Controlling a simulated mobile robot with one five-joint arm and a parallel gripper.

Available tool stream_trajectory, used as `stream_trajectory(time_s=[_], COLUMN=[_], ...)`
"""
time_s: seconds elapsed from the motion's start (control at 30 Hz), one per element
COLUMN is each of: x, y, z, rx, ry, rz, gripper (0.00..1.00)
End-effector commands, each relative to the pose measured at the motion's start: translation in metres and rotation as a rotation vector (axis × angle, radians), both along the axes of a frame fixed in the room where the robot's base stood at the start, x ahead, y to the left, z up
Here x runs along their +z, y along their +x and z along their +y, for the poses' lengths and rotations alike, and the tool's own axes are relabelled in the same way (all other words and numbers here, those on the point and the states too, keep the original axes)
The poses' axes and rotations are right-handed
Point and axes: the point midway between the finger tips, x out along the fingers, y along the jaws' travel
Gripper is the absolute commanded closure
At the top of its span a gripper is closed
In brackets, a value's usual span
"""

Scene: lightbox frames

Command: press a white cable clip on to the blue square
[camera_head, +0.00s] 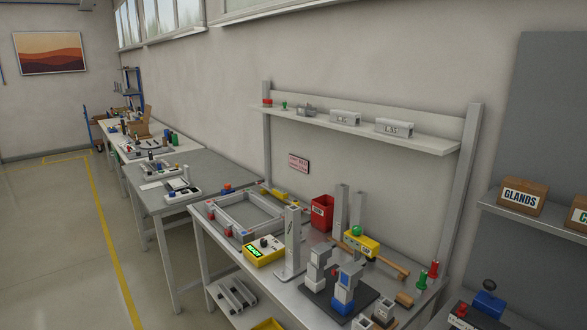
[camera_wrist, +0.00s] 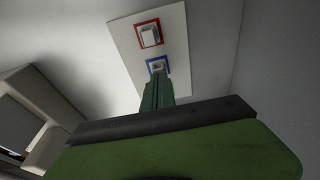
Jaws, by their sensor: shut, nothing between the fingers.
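In the wrist view, a blue square outline (camera_wrist: 147,65) is on a white panel (camera_wrist: 126,38). A small pale piece (camera_wrist: 157,66) shows inside the blue outline, its lower part close to my fingertips; I cannot tell for sure that it is a clip. Above it, a red square outline (camera_wrist: 138,40) frames a white block-like clip (camera_wrist: 149,34). My gripper (camera_wrist: 157,77) has green fingers, shut together with nothing between them. The tips point at the lower edge of the blue square; whether they touch anything is unclear. The head view does not show my gripper or the panel.
In the wrist view, a pale box-like structure (camera_wrist: 35,110) with dark openings is at the left; plain wall is at the right. In the head view, a crowded workbench (camera_head: 225,262) has a shelf (camera_head: 355,130) above it, and open floor (camera_head: 50,230) lies at the left.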

Motion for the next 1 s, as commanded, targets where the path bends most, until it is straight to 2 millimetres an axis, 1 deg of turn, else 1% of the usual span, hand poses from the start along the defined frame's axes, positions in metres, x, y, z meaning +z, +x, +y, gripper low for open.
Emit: stream_trajectory(time_s=[0.2, 0.7, 0.77, 1.0], x=[0.023, 0.069, 0.071, 0.069], y=[0.000, 0.000, 0.001, 0.001], z=[0.000, 0.000, 0.000, 0.000], rx=[0.000, 0.001, 0.001, 0.001], ry=[0.000, -0.001, -0.001, -0.001], rz=[0.000, 0.000, 0.000, 0.000], gripper=[1.00, 1.00, 1.00, 1.00])
